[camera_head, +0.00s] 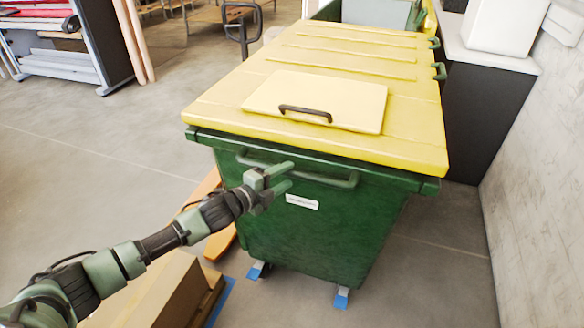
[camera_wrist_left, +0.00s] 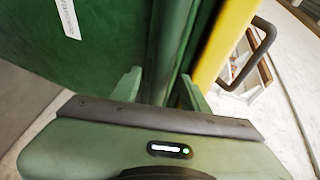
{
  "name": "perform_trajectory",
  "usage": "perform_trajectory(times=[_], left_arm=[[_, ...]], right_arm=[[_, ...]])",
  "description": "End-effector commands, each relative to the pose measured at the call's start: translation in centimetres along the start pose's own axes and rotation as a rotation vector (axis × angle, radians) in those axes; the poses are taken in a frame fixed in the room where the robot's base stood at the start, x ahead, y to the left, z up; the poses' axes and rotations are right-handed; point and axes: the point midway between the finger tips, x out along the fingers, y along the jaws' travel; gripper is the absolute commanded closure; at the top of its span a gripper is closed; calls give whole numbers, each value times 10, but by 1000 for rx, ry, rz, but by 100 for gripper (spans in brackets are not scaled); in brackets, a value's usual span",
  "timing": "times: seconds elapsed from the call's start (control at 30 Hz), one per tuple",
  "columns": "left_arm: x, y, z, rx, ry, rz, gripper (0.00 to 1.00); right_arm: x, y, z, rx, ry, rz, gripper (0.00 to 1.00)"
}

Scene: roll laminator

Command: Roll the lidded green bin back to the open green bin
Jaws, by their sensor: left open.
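The lidded green bin (camera_head: 310,225) stands in the middle of the head view, with a yellow lid (camera_head: 350,60) lying closed on it. A green bar handle (camera_head: 335,181) runs across its near side below the lid. My left gripper (camera_head: 281,177) is open at the left half of this handle. In the left wrist view its fingers (camera_wrist_left: 162,88) stand apart on either side of a green bar along the bin. I cannot tell whether they touch it. Behind the lidded bin, part of what looks like the open green bin (camera_head: 328,10) shows at the top edge. My right gripper is out of view.
A dark cabinet with a white top (camera_head: 490,52) and a pale wall (camera_head: 545,160) stand close on the right. A cardboard box (camera_head: 165,295) lies at lower left beside orange pieces.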

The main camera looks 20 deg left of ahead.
Motion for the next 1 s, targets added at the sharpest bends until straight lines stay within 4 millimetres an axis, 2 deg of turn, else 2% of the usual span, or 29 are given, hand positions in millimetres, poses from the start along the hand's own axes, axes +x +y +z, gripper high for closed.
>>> perform_trajectory(times=[0.03,0.2,0.4,0.57,0.7,0.73,1.0], left_arm=[[8,-3,-1,0,0,-1,55],[25,-1,0,-1,0,-1,55],[30,-1,0,0,0,-1,55],[29,0,0,0,0,-1,55],[29,0,0,0,0,-1,94],[29,0,0,0,0,-1,100],[29,0,0,0,0,-1,100]], right_arm=[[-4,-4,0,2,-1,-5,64],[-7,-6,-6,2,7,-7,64],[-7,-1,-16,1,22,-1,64],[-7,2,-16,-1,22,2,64],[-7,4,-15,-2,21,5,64],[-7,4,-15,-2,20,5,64],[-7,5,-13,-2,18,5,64]])
